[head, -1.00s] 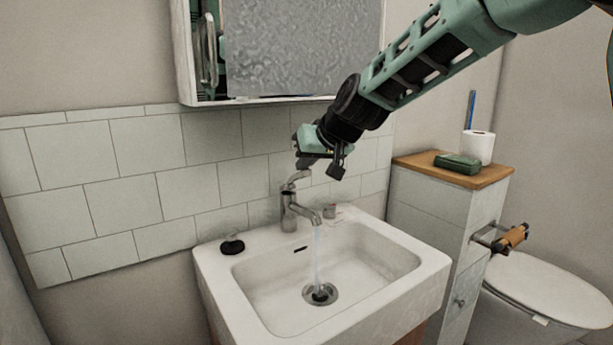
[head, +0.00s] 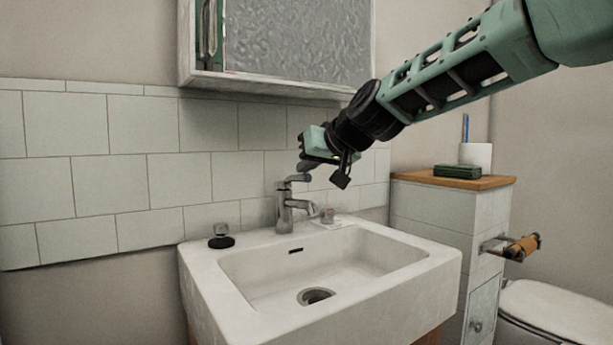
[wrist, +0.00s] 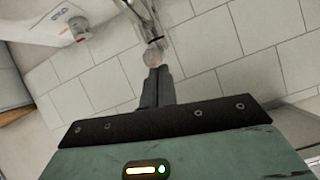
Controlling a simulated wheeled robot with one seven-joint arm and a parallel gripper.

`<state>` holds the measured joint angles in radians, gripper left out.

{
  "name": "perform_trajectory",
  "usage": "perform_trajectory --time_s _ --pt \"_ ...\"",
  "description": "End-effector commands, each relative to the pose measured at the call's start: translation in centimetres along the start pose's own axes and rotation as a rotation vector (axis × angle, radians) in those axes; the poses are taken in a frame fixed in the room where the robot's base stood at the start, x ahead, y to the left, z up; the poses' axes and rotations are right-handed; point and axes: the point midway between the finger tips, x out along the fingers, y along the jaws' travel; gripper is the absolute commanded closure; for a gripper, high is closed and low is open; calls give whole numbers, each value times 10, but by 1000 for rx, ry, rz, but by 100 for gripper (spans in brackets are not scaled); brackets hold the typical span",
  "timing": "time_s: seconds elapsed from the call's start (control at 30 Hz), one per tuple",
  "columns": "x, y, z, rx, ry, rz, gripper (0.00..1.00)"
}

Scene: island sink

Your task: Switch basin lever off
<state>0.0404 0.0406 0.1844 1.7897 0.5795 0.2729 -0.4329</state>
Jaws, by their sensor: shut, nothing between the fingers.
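The chrome basin faucet (head: 285,212) stands at the back rim of the white sink (head: 215,285). Its lever (head: 297,178) is on top and looks lowered, close to level. No water runs from the spout. My gripper (head: 303,168) is shut and empty, with its tips at or just above the lever; I cannot tell whether they touch. In the wrist view my gripper's closed fingers (wrist: 157,72) point at the rounded lever end (wrist: 154,57), with the faucet body (wrist: 146,22) beyond.
A dark round item (head: 221,240) sits on the left rim and a small clear item (head: 327,215) right of the faucet. A mirror cabinet (head: 275,45) hangs above. A tiled cabinet (head: 440,215) and toilet (head: 550,315) stand at the right.

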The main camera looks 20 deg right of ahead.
Motion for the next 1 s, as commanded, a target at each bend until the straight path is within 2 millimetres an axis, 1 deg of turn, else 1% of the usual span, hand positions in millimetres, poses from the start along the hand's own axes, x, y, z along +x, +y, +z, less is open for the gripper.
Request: perform_trajectory --time_s 0.03,0.3,0.83,1.0 --pt "1 1 3 -1 0 0 100" --pt "1 1 6 0 -4 0 100" --pt "2 2 10 0 -14 -1 100" --pt "1 0 8 0 -15 -2 100"
